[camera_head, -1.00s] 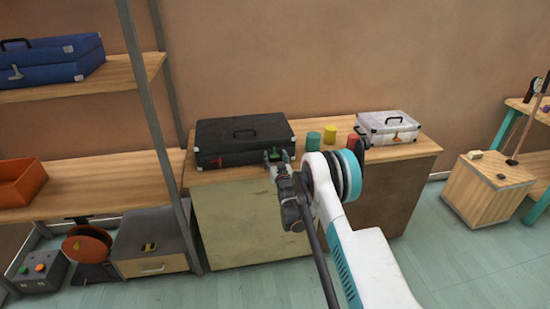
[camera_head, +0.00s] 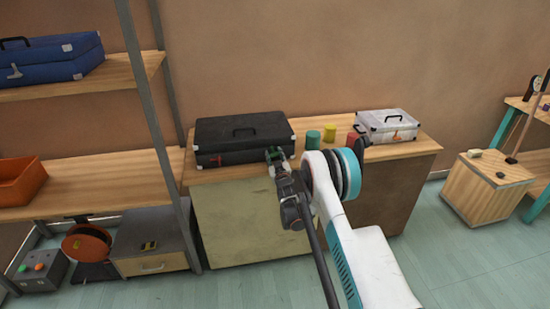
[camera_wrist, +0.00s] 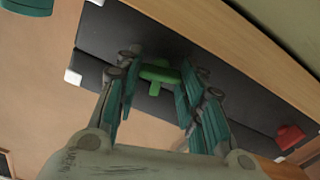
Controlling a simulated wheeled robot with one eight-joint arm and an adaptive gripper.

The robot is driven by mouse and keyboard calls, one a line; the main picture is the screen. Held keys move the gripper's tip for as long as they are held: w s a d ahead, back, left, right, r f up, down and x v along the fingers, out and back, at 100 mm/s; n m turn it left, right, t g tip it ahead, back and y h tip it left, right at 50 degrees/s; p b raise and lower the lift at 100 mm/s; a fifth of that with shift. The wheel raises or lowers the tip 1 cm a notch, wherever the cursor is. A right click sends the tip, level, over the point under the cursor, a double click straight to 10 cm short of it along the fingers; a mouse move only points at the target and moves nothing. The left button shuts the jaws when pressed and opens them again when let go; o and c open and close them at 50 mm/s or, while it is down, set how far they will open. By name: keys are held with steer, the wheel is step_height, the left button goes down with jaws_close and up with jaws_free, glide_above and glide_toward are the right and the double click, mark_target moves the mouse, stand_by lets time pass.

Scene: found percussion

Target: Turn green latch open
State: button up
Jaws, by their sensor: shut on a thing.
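My gripper (camera_head: 276,155) is at the case's front right corner area in the head view. In the wrist view its two teal-padded fingers stand on either side of the green latch, shut on it. In the head view the gripper mostly hides the latch.
A red latch (camera_wrist: 289,136) is on the same front side. A grey shelf post (camera_head: 160,130) rises at left.

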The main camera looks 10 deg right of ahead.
steer(key=n, duration=0.7)
steer(key=shift+a, duration=0.1)
steer(key=n, duration=0.4)
steer(key=shift+f, duration=0.1)
steer(key=shift+f+n, duration=0.1)
steer(key=shift+n, duration=1.8)
steer(key=o, duration=1.1)
steer(key=shift+a, duration=0.1)
steer(key=shift+s, duration=0.1)
